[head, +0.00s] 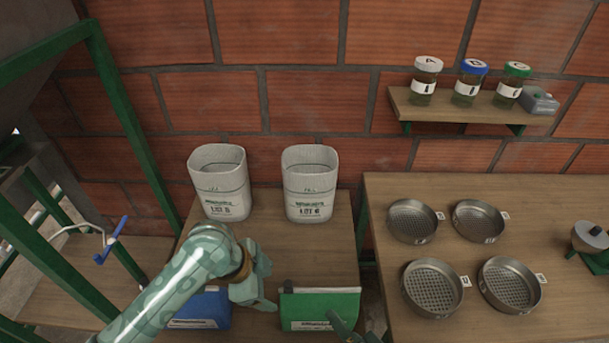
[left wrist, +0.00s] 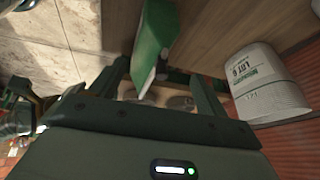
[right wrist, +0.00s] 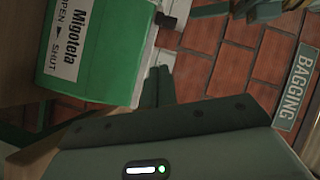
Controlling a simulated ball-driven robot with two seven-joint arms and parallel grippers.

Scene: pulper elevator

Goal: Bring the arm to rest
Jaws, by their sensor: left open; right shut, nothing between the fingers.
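My left arm reaches in from the lower left in the head view. Its gripper (head: 258,288) is open and empty above the low table, between a blue pouch (head: 203,310) and a green pouch (head: 320,308). In the left wrist view the fingers (left wrist: 160,88) stand wide apart, with a green item (left wrist: 154,40) beyond them. My right gripper (head: 343,326) shows only in part at the bottom edge of the head view, just below the green pouch. In the right wrist view its fingers (right wrist: 156,87) are together, beside a green-and-white item (right wrist: 100,45) labelled Migotela.
Two pale lot bins (head: 220,182) (head: 310,183) stand at the back of the low table. Several round sieves (head: 432,288) lie on the right table. A wall shelf (head: 450,112) holds three jars. A green frame (head: 125,135) and a blue-handled crank (head: 110,240) stand left.

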